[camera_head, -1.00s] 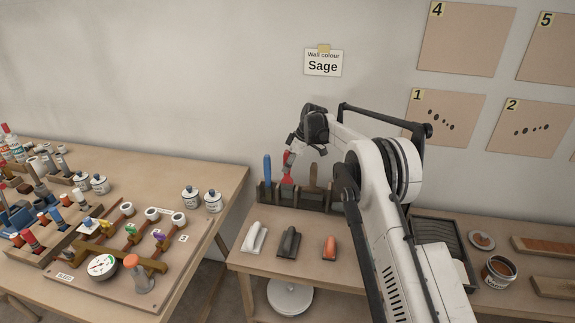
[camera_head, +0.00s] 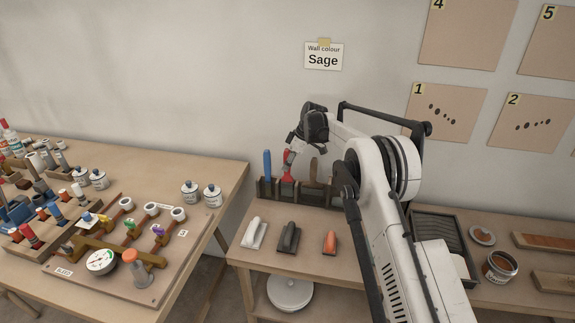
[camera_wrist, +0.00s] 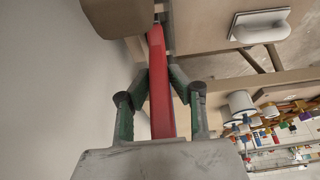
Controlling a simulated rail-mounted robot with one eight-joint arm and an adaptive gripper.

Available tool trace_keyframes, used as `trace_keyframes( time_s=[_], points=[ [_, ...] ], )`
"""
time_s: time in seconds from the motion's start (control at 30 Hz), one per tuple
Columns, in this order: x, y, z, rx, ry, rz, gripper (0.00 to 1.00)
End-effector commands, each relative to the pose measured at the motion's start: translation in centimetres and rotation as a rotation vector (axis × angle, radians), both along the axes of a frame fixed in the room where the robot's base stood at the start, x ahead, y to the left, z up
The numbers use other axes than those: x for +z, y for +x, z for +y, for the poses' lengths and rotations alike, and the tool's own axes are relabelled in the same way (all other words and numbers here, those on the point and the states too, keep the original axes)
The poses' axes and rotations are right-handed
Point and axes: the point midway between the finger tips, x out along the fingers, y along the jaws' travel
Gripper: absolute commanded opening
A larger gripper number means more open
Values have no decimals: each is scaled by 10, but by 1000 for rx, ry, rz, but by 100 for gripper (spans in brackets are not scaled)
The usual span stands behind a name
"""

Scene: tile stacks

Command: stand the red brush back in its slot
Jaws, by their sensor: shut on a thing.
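The red brush (camera_head: 287,168) stands upright at the dark slotted rack (camera_head: 267,196) on the back of the right-hand table. Its lower end is hidden behind the rack's front, so I cannot tell how deep it sits. My gripper (camera_head: 291,152) is above the rack and shut on the brush's upper part. In the wrist view my gripper (camera_wrist: 160,85) has a finger on each side of the red brush (camera_wrist: 158,100), which runs away toward the rack.
A blue-handled tool (camera_head: 267,165) stands just left of the brush, and a brown-handled one (camera_head: 314,171) to its right. White (camera_head: 254,234), dark (camera_head: 288,238) and orange (camera_head: 330,242) hand tools lie in front. The wall is close behind.

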Motion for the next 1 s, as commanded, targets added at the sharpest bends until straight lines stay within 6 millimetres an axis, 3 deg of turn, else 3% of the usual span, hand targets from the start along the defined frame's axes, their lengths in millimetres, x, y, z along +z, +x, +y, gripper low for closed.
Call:
trace_keyframes(
  time_s=[0.93,0.97,1.0],
  points=[
    [-16,0,0,0,0,0,0],
    [-16,0,0,0,0,0,21],
    [-16,0,0,0,0,0,27]
  ],
)
